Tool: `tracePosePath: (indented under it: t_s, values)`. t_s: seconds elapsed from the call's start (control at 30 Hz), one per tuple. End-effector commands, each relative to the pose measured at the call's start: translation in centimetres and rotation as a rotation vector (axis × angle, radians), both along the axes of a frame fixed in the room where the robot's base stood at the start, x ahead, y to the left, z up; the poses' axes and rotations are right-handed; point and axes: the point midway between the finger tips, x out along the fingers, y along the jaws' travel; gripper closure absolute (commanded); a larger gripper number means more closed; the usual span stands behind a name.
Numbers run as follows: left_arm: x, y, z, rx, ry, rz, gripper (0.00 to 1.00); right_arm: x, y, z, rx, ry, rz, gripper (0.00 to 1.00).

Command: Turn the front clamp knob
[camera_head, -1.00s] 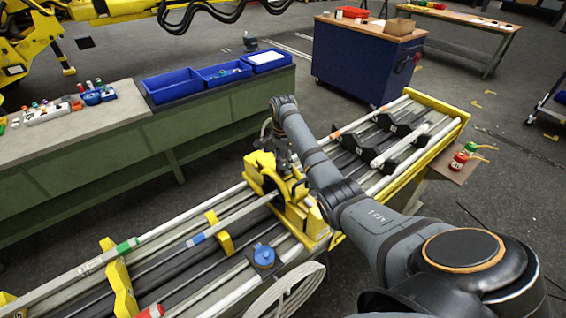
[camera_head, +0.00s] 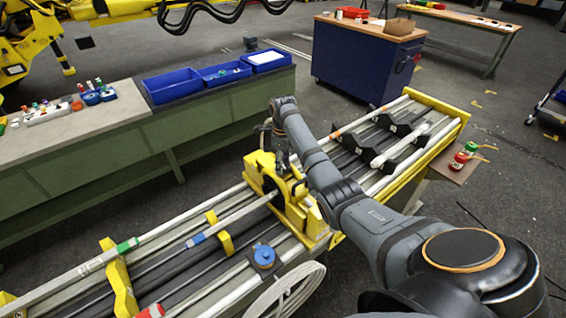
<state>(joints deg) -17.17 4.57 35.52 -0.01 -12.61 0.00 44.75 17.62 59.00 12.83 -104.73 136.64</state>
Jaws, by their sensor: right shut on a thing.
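The yellow clamp (camera_head: 298,208) stands across the boom assembly (camera_head: 180,252), around its rods and tubes. My right arm reaches in from the lower right. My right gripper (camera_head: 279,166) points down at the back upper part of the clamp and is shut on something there. The arm and the clamp hide most of the fingers, and the knob itself cannot be made out. A blue round cap (camera_head: 264,256) sits on a dark block in front of the clamp, apart from the gripper. My left gripper is not in view.
A green bench with blue bins (camera_head: 222,74) runs behind the boom assembly. A blue cabinet (camera_head: 360,66) stands at the back. A coiled pale hose (camera_head: 290,292) lies at the front. Red and green fittings (camera_head: 460,161) sit on a board at right.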

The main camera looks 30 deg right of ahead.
Motion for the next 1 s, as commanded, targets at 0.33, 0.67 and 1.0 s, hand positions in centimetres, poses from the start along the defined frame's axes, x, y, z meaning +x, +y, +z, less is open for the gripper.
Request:
tracePosePath:
  t_s: [0.33,0.67,1.0]
  values:
    - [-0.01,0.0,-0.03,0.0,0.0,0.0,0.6,-0.13,0.13,-0.25,0.003,0.007,-0.303,0.81]
    - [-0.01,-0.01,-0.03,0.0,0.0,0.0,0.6,-0.13,0.13,-0.25,0.002,0.006,-0.494,0.81]
    - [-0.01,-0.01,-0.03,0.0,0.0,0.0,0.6,-0.13,0.12,-0.24,0.003,0.006,-0.565,0.81]
